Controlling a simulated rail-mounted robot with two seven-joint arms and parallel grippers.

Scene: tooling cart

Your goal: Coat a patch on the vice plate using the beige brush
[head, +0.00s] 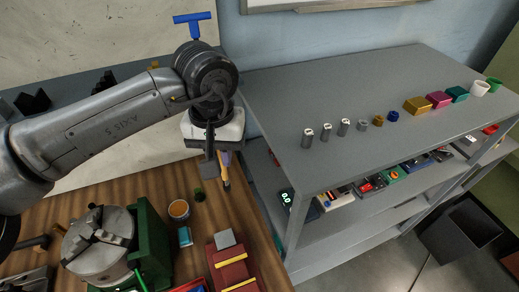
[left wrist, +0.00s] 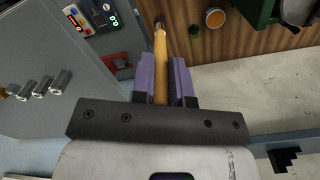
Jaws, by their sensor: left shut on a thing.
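My left gripper (head: 221,162) is shut on the beige brush (head: 226,180), holding it above the back right part of the wooden bench. In the left wrist view the brush (left wrist: 160,65) lies between the purple finger pads (left wrist: 162,80), its dark tip pointing away from the gripper. A red vice (head: 228,262) with yellow strips and a grey block stands at the bench front, below and apart from the brush. I cannot tell which surface is its plate. An open tin with orange contents (head: 179,209) stands left of the brush; it also shows in the left wrist view (left wrist: 215,17). My right gripper is not in view.
A green-framed chuck (head: 100,240) stands left of the tin. A small blue block (head: 185,236) and a dark green piece (head: 199,194) are near the tin. The grey shelf unit (head: 290,100) on the right carries several small parts. A dark bin (head: 460,232) stands on the floor.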

